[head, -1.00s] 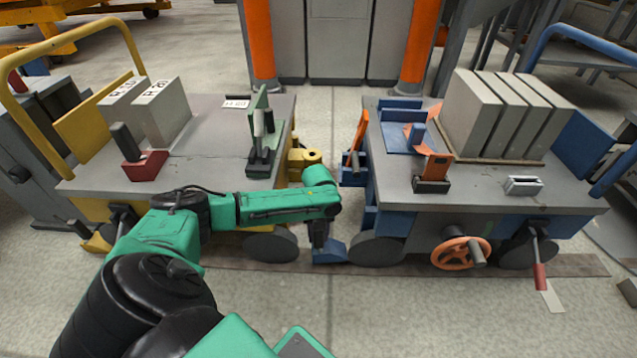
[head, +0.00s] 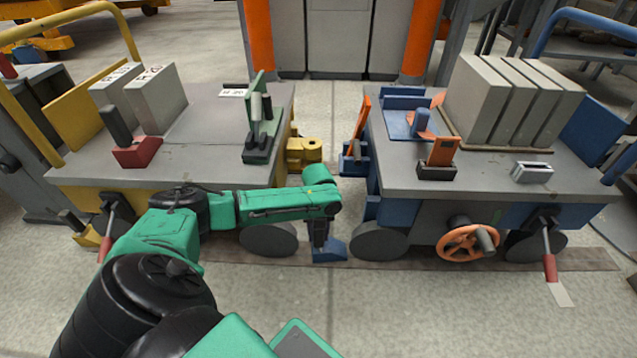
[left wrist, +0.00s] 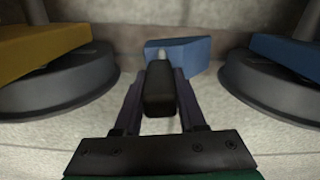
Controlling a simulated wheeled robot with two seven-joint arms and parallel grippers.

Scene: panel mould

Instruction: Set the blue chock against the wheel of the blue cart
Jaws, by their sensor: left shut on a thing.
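The blue chock (head: 330,251) is low at the floor between the two carts. My left gripper (head: 320,240) is shut on its dark handle, above the wedge. In the left wrist view the chock (left wrist: 184,52) lies beyond the fingers (left wrist: 158,90), slightly turned. The blue cart (head: 410,215) stands to the right. Its near left wheel (head: 379,245) is just right of the chock, and this wheel (left wrist: 268,88) also shows in the left wrist view. A narrow gap appears between chock and wheel; contact cannot be confirmed. My right gripper is not in view.
The yellow cart (head: 175,180) stands left, its wheel (head: 268,240) close to the chock's left. A yellow coupling (head: 304,152) juts into the gap between carts. The blue cart carries grey slabs (head: 515,100) and an orange handwheel (head: 468,243). The floor in front is clear.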

